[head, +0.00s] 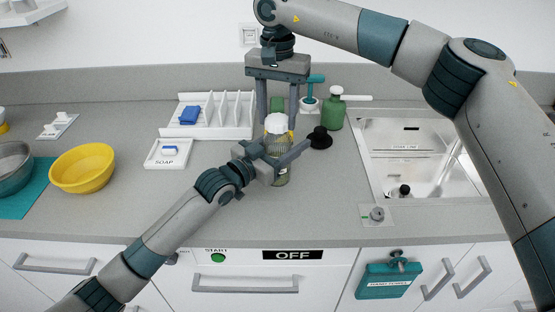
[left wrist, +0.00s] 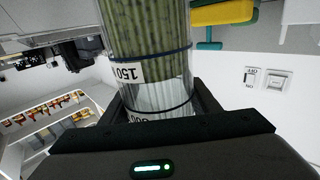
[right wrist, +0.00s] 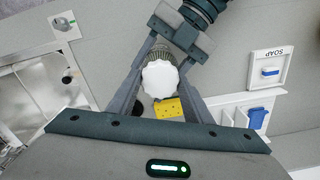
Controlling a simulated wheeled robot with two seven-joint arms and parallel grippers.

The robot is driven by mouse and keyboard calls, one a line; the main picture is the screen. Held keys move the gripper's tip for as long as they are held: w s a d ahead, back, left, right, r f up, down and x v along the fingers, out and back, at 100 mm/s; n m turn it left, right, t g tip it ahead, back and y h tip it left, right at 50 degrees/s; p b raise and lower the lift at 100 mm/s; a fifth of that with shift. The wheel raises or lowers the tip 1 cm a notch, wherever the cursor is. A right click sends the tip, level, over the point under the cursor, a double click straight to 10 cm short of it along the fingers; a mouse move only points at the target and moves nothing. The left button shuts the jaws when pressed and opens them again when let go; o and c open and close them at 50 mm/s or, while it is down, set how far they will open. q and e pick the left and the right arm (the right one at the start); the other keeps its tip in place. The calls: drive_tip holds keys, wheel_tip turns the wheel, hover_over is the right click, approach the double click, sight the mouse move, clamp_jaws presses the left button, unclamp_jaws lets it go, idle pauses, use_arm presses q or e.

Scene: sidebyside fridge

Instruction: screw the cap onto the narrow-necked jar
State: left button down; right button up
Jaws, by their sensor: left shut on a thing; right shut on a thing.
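The narrow-necked jar (head: 281,176) is clear and stands upright over the counter, with greenish contents. It fills the middle of the left wrist view (left wrist: 150,60), showing dark bands and a "150" label. My left gripper (head: 276,157) is shut around the jar's side. The white cap (head: 276,123) is at the jar's top and also shows from above in the right wrist view (right wrist: 160,79). My right gripper (head: 278,118) points straight down and is shut on the cap. The neck is mostly hidden, so I cannot tell how the cap is seated.
A black knobbed item (head: 320,138) and a green bottle (head: 332,112) stand close right of the jar. The sink (head: 408,165) is farther right. A white rack (head: 222,115) and soap tray (head: 168,154) lie left, then a yellow bowl (head: 82,168). The front counter is clear.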

drive_tip(key=m, duration=1.1)
drive_tip(key=shift+m, duration=0.4)
drive_tip(key=m, duration=1.1)
drive_tip(key=shift+f+m, duration=0.1)
drive_tip(key=shift+m, duration=0.2)
drive_tip(key=m, duration=0.8)
drive_tip(key=o, duration=1.2)
drive_tip(key=shift+c, duration=0.2)
